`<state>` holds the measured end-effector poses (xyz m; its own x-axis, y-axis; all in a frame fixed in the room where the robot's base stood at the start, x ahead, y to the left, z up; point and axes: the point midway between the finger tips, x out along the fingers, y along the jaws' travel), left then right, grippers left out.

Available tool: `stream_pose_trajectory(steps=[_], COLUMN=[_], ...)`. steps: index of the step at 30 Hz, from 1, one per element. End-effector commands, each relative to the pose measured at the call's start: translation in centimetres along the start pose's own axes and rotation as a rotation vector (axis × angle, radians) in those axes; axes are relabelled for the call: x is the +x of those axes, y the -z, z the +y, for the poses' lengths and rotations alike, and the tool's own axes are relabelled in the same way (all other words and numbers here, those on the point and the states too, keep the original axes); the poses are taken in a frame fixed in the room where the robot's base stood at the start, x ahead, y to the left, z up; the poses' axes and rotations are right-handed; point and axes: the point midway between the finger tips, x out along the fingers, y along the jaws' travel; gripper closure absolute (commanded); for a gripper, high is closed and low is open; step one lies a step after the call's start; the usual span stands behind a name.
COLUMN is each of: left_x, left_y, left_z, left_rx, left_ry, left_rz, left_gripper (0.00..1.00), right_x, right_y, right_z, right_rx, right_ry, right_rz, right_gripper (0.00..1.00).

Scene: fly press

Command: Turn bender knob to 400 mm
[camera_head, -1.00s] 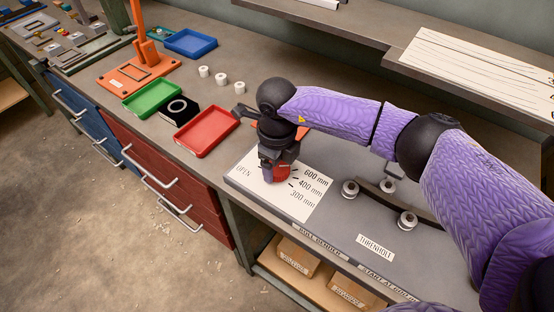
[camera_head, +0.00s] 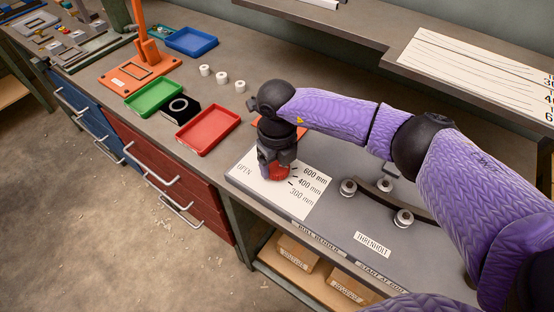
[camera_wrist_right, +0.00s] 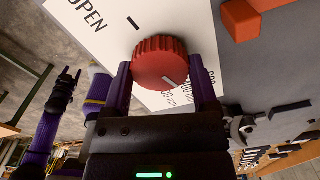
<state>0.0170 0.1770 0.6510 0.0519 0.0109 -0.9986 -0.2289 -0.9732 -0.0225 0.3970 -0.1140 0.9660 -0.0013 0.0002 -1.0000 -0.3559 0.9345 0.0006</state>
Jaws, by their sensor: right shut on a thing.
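The round red ribbed bender knob (camera_head: 279,172) stands on a white dial plate (camera_head: 300,205) marked OPEN, 600 mm, 400 mm and 300 mm. My right gripper (camera_head: 272,168) points down and is shut on the knob. In the right wrist view the knob (camera_wrist_right: 160,62) sits between the two purple fingers of the gripper (camera_wrist_right: 165,85). A pale pointer line on the knob faces the mm labels. A finger partly covers those labels, so I cannot tell which one it meets. A dark gripper, apparently my left one (camera_wrist_right: 69,80), is small at the left of the wrist view.
The grey bender plate carries metal rollers (camera_head: 348,188) and a curved dark bar right of the dial. A red tray (camera_head: 208,130), green tray (camera_head: 153,97) and several white rings lie to the left. A shelf (camera_head: 405,40) overhangs the back.

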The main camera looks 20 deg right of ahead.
Motion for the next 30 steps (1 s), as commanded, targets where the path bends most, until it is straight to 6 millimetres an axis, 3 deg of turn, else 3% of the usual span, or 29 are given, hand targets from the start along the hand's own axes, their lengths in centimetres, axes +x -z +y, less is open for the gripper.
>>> stream_pose_trajectory(steps=[3,4,7,15,24,30], left_x=[0.0,0.0,0.0,-0.2,-1.4,-1.6], left_y=[0.0,0.0,0.0,0.0,0.2,0.3], left_z=[-0.1,-0.1,-0.2,-0.4,-0.4,-0.2], left_rx=[0.001,0.001,0.002,0.004,0.004,0.002], left_ry=[0.001,0.001,0.003,0.006,0.006,0.003], left_rz=[0.000,0.000,0.000,0.001,0.005,0.006], left_gripper=[0.41,0.41,0.41,0.41,0.41,0.41], right_x=[-0.1,-0.1,-0.1,-0.6,-7.8,-10.0], right_y=[-0.1,-0.1,-0.1,-0.1,-0.1,-0.1], right_z=[0.0,0.0,0.0,-0.1,-0.1,0.0], right_rx=[0.000,0.000,0.000,-0.001,-0.001,-0.001], right_ry=[0.001,0.001,0.001,0.001,0.002,0.001], right_rz=[-0.005,-0.005,-0.004,-0.003,-0.007,-0.004], right_gripper=[0.83,0.20,0.00,0.00,0.00,0.00])
